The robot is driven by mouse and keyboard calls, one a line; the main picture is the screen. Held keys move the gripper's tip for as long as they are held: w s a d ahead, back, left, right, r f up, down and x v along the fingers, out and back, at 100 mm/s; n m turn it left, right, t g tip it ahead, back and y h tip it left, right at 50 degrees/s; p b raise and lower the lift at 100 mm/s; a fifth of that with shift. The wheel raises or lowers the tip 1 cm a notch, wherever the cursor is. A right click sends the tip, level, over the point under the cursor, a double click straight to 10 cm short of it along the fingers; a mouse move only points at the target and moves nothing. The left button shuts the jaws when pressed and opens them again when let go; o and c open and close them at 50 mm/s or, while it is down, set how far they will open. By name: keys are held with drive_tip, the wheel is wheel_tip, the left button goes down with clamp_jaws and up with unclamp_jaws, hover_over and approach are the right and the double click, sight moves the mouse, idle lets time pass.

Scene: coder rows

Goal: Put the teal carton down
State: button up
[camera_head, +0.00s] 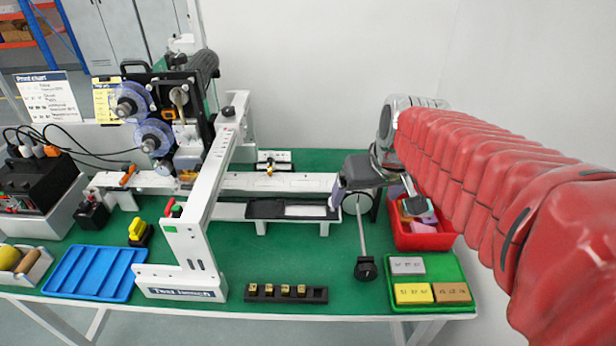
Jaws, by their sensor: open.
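A green tray (448,268) at the front right holds grey, yellow and brown boxes. A black rack (286,299) with brass pieces and a blue tray (62,283) lie at the front. The white machine frame (207,210) rises at mid-left. A round-based rod (364,240) stands below my gripper.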

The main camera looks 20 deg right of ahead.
drive_tip(key=s+a+n, duration=0.1)
drive_tip(key=s+a, duration=0.8)
drive_tip(key=s, duration=0.2)
drive_tip(key=shift+s+a+t+y, duration=0.15)
drive_tip(key=shift+s+t+y, duration=0.05)
drive_tip(key=shift+t+y, duration=0.1)
drive_tip(key=shift+w, duration=0.1)
drive_tip(key=w+d+m, duration=0.1)
drive_tip(key=w+d, duration=1)
drive_tip(key=w, duration=0.1)
drive_tip(key=shift+w+f, duration=0.25)
drive_tip(key=shift+w, duration=0.1)
idle(0.7)
drive_tip(key=shift+s, duration=0.1)
